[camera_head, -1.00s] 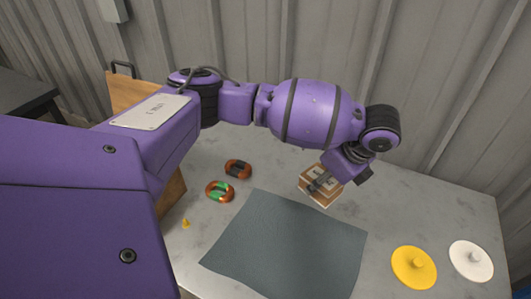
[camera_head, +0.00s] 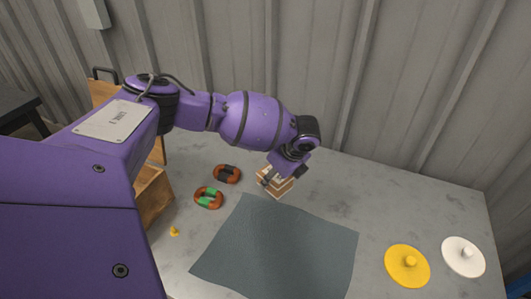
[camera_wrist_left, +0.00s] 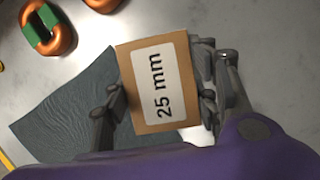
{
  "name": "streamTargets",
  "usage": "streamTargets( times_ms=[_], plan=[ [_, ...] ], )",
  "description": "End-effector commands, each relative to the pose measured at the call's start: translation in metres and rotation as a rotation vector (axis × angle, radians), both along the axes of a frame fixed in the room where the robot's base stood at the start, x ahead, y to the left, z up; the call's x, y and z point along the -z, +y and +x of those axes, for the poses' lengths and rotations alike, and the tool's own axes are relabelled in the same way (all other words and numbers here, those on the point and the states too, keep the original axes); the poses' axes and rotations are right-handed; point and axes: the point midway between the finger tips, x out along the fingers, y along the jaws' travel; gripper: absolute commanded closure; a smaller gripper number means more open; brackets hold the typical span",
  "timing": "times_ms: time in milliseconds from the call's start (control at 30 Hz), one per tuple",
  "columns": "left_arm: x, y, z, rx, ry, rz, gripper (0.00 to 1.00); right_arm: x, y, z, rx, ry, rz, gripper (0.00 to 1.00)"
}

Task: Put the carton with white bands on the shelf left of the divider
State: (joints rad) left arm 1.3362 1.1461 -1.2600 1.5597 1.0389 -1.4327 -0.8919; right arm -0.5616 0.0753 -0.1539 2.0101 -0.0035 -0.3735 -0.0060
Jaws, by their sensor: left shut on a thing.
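A brown carton (camera_head: 281,188) with pale bands on its side is in my left gripper (camera_head: 282,177), over the back middle of the table. A wooden shelf unit (camera_head: 154,194) stands at the left of the table, largely hidden behind my left arm. I cannot make out its divider. My right gripper is not in view.
Two orange-brown rings, one with black (camera_head: 227,174) and one with green (camera_head: 208,197), lie between carton and shelf. A small yellow piece (camera_head: 174,232) lies near the shelf. A grey-blue mat (camera_head: 275,250) covers the front middle. Yellow (camera_head: 407,266) and white (camera_head: 463,257) discs lie right.

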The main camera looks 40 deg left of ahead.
Motion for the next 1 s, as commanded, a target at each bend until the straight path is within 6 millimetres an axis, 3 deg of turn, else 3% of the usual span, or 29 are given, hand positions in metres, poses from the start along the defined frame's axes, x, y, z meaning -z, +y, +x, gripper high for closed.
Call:
streamTargets(
  times_ms=[33, 167, 633, 667, 700, 833, 1000],
  plan=[
    [0.014, -0.001, -0.003, 0.000, 0.008, -0.001, 0.78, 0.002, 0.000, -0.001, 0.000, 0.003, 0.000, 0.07],
    [0.029, -0.002, -0.002, 0.000, 0.007, -0.001, 0.78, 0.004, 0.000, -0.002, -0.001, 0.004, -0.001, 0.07],
    [0.036, -0.001, -0.002, 0.000, 0.005, 0.000, 0.78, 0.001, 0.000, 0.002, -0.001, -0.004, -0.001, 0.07],
    [0.037, -0.001, -0.003, 0.000, 0.005, 0.000, 0.82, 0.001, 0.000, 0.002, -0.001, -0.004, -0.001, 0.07],
    [0.038, -0.001, -0.003, 0.000, 0.007, -0.001, 0.43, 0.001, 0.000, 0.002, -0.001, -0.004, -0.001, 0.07],
    [0.038, -0.001, -0.003, 0.000, 0.007, -0.001, 0.27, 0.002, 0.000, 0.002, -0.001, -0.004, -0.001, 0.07],
    [0.037, -0.001, -0.002, 0.000, 0.005, 0.000, 0.27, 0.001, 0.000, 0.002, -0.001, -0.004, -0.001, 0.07]
  ],
)
